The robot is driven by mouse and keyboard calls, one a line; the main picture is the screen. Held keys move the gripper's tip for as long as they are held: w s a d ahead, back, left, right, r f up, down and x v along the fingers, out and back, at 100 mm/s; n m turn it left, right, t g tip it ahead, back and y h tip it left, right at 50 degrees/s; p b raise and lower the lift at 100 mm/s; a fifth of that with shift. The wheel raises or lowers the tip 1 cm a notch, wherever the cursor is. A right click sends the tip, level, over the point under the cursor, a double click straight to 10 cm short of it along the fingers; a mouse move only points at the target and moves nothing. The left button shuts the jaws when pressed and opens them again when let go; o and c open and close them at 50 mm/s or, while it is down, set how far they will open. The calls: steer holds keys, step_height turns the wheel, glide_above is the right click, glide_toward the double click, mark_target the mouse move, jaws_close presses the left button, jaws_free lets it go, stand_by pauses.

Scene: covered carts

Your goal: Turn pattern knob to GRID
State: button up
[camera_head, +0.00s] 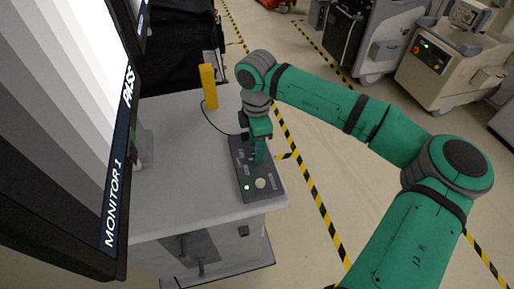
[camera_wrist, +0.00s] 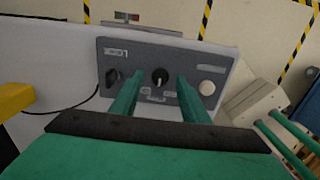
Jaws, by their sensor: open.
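A dark grey control box (camera_head: 273,190) lies on the light cart top, and it fills the middle of the wrist view (camera_wrist: 178,56). It carries a black middle knob (camera_wrist: 160,76), a black left knob (camera_wrist: 112,77) and a pale round button (camera_wrist: 207,88). Their small labels are too blurred to read. My gripper (camera_head: 258,157) points down over the box. In the wrist view its open fingers (camera_wrist: 159,80) stand on either side of the middle knob, apart from each other. I cannot tell whether they touch it. A monitor (camera_head: 92,150) marked MONITOR 1 shows grey bars and PASS.
The cart top (camera_head: 180,190) is mostly clear. A yellow upright object (camera_head: 208,86) with a black cable stands on it behind the box. The monitor stands close on the left. Pale machines (camera_head: 450,65) stand at the back right, beyond open floor with striped tape.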

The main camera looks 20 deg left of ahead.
steer(key=shift+f, duration=0.5)
steer(key=c, duration=1.1)
steer(key=shift+o, duration=0.2)
steer(key=shift+n, duration=0.3)
steer(key=n, duration=0.3)
steer(key=shift+n, duration=0.3)
steer(key=n, duration=0.4)
steer(key=shift+n, duration=0.3)
